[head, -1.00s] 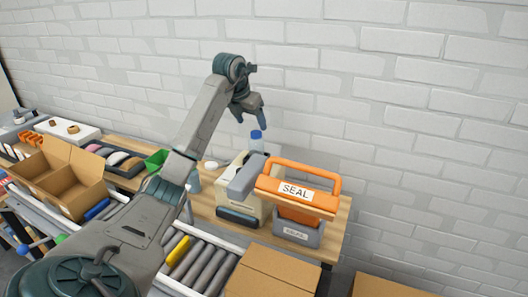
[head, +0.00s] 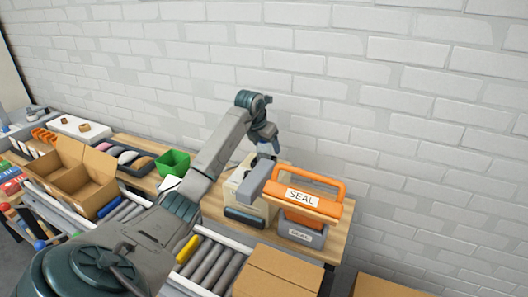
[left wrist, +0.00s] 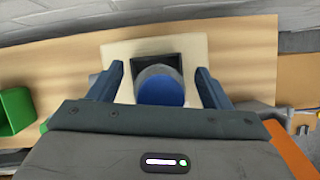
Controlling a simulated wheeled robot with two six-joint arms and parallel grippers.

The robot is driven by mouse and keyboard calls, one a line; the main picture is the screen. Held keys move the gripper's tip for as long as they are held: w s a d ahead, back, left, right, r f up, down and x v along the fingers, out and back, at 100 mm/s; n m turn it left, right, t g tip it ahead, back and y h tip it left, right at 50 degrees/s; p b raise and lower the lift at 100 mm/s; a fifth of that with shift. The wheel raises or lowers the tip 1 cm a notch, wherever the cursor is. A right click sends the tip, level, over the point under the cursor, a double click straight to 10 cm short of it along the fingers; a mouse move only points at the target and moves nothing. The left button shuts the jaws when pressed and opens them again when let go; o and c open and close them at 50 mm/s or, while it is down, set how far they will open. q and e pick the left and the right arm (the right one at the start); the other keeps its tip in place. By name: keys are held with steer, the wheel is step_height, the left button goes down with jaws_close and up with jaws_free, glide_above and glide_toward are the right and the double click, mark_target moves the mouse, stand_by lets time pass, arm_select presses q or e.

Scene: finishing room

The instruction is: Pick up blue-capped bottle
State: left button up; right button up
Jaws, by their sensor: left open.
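The blue-capped bottle (left wrist: 160,92) shows in the left wrist view, seen from above. Its round blue cap lies between my two fingers, with space at both sides. A pale square-edged piece with a dark square recess is behind it. My left gripper (left wrist: 159,68) is open around the bottle's top, and I cannot see either finger touching it. In the head view, my left gripper (head: 267,149) is just above the beige body behind the orange-handled sealer, and it hides most of the bottle. My right gripper is not in view.
The orange-handled sealer marked SEAL (head: 301,197) stands close to the right of the gripper. A green bin (head: 174,162) is to the left on the wooden table. A closed cardboard box (head: 278,271) is in front. The brick wall is behind.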

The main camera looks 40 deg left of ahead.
arm_select(q)
steer(key=shift+c, duration=0.9)
steer(key=c, duration=0.9)
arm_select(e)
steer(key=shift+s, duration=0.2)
arm_select(q)
steer(key=shift+r, duration=0.2)
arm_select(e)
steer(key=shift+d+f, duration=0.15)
